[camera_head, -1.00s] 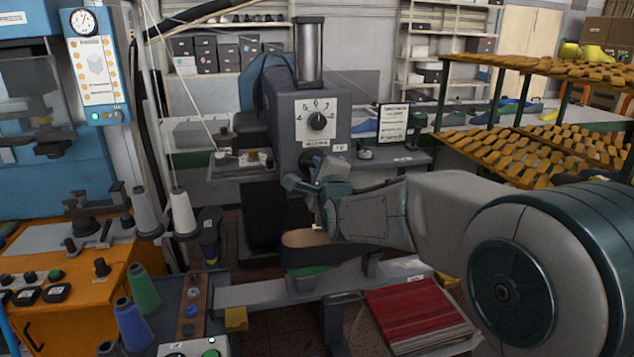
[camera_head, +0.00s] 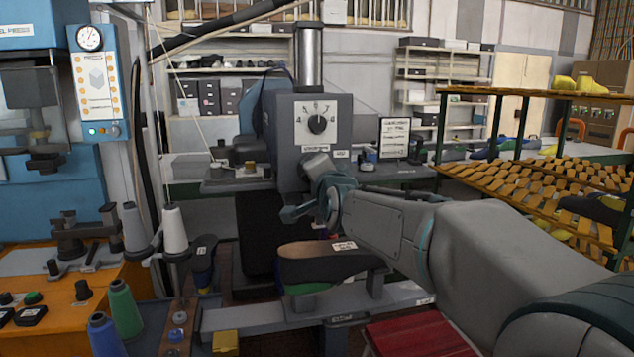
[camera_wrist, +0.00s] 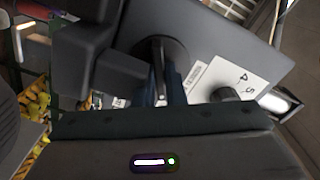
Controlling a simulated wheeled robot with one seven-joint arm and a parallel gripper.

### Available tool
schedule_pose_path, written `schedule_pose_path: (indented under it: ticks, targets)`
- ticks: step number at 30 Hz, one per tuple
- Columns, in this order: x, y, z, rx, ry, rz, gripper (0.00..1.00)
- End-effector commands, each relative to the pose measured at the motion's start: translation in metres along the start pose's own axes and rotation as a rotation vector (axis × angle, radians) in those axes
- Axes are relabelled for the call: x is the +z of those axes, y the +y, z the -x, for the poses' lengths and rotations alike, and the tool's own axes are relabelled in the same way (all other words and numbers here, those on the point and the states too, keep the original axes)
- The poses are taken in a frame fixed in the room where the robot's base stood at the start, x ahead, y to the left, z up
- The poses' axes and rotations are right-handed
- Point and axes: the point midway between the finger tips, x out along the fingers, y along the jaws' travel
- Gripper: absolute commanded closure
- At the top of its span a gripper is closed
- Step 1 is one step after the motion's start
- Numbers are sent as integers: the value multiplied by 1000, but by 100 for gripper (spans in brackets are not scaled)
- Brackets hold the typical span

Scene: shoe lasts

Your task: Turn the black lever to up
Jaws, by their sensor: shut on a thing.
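In the wrist view, the black lever (camera_wrist: 157,67) has a round dark hub on the side of the grey machine, and its thin handle runs down the picture between my bluish fingers. My gripper (camera_wrist: 164,88) is shut on this handle. In the head view, my gripper (camera_head: 308,207) is at the lower front of the grey machine (camera_head: 287,158), below its numbered dial (camera_head: 317,124). The lever cannot be made out there behind my gripper and wrist. Which way it points relative to the machine is hard to tell.
A brown-topped shoe last (camera_head: 310,251) lies just below my gripper. A red stack (camera_head: 420,335) is under my arm. Thread cones (camera_head: 174,230) and an orange bench (camera_head: 75,295) are at the left.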

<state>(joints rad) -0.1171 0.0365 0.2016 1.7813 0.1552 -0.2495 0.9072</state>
Motion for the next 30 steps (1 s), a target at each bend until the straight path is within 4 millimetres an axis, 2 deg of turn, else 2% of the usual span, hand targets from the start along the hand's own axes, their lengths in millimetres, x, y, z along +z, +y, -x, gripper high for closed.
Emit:
schedule_pose_path:
  ticks: [9, 24, 25, 27, 30]
  targets:
    - [0, 0, 0, 0, 0, 104, 100]
    - [0, 0, 0, 0, 0, 123, 100]
    - [0, 0, 0, 0, 0, 123, 84]
    - [0, 0, 0, 1, 0, 122, 68]
    - [0, 1, 0, 3, 0, 122, 68]
